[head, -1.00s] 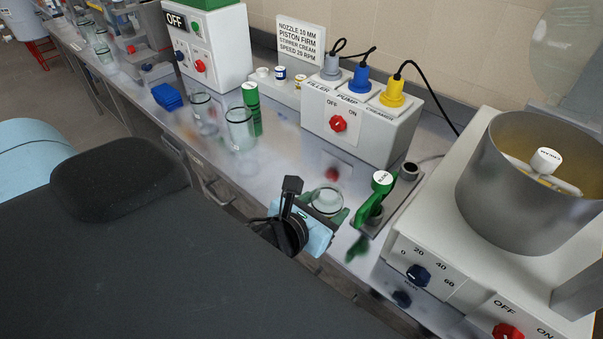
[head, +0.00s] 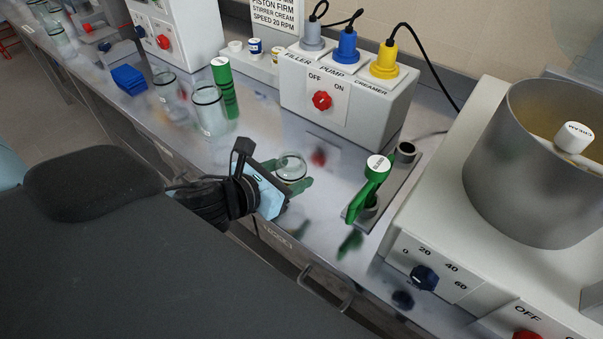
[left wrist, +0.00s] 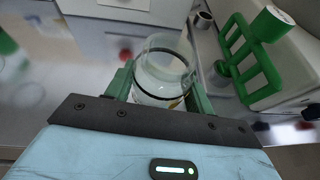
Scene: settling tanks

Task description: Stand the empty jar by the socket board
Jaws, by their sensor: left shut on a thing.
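The empty jar (head: 291,168) is clear glass with a dark ring near its rim. In the left wrist view the jar (left wrist: 163,72) stands between the two green fingers. My left gripper (head: 293,182) is shut on it, over the counter's front part; I cannot tell whether its base touches the counter. The socket board (head: 345,100) is the white box behind, with grey, blue and yellow plugs and a red knob. The gripper is in front of the board, with bare counter between them. My right gripper is not in view.
Glass jars (head: 209,110) and a green cylinder (head: 224,88) stand to the left. Small pots (head: 255,47) sit behind. The counter before the board is clear.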

